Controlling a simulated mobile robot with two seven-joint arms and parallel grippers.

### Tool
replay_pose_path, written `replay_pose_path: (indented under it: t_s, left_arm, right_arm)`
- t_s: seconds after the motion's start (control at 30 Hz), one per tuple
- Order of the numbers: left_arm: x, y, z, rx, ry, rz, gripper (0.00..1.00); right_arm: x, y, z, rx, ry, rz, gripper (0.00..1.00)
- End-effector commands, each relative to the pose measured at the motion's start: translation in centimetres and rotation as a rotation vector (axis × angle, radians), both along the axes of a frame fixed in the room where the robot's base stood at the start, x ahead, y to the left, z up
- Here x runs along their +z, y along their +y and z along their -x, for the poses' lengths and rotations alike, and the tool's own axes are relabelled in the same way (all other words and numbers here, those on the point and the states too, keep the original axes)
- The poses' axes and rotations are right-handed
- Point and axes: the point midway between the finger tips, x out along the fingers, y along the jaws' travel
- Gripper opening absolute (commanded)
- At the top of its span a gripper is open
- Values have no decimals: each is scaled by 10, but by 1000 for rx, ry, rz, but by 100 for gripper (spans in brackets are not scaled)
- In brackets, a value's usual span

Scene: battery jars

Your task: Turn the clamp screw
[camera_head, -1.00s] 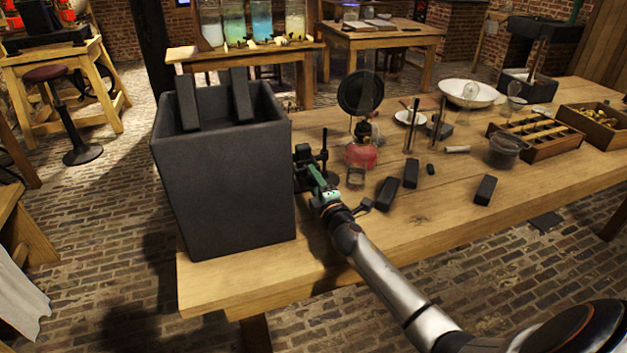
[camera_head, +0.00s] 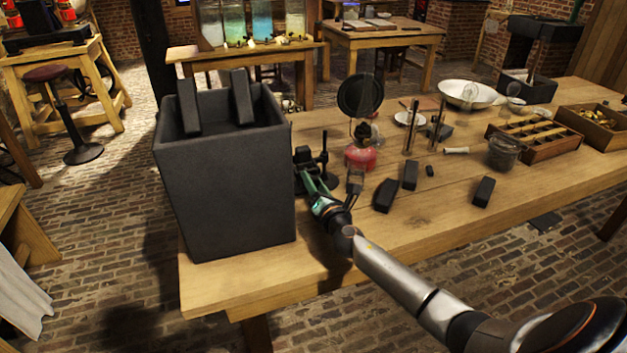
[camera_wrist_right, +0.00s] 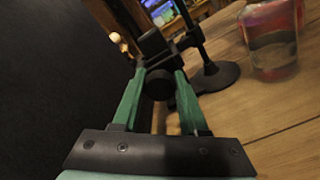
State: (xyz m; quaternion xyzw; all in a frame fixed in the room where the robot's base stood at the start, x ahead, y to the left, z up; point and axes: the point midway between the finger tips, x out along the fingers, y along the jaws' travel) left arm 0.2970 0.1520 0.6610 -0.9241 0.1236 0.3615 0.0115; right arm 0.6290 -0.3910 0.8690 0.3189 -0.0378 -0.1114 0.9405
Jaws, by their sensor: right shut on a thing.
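A dark clamp (camera_head: 302,157) on a black stand (camera_head: 323,152) stands on the table, close beside the large dark box. In the right wrist view, the clamp's blocky body (camera_wrist_right: 153,43) sits on the stand's rod, with a round black screw knob (camera_wrist_right: 158,85) facing me. My right gripper (camera_head: 307,174) reaches in from the lower right in the head view. Its two green fingers (camera_wrist_right: 159,88) are shut on the knob, one on each side. The knob's far side and the screw's thread are hidden. My left gripper is in neither current view.
The tall dark box (camera_head: 225,190) stands just left of the clamp. A red-based burner (camera_head: 361,157) is close on the right. Dark blocks (camera_head: 385,195) lie farther right, with a compartment tray (camera_head: 537,140) beyond.

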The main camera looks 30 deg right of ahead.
Motion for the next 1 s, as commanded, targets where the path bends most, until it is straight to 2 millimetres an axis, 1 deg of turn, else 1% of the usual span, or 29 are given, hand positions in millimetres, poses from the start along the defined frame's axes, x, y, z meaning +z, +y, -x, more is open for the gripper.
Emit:
replay_pose_path:
  t_s: [0.53, 0.77, 1.0]
  left_arm:
    - [14, 8, 8, 18, 0, -6, 89]
    - [17, 16, 10, 32, 6, -17, 89]
    - [27, 18, 10, 38, -5, -17, 89]
  right_arm:
    - [2, 0, 0, 0, 123, 506, 0]
    - [2, 1, 0, 0, 174, 718, 0]
    - [2, 1, 0, 0, 227, 939, 0]
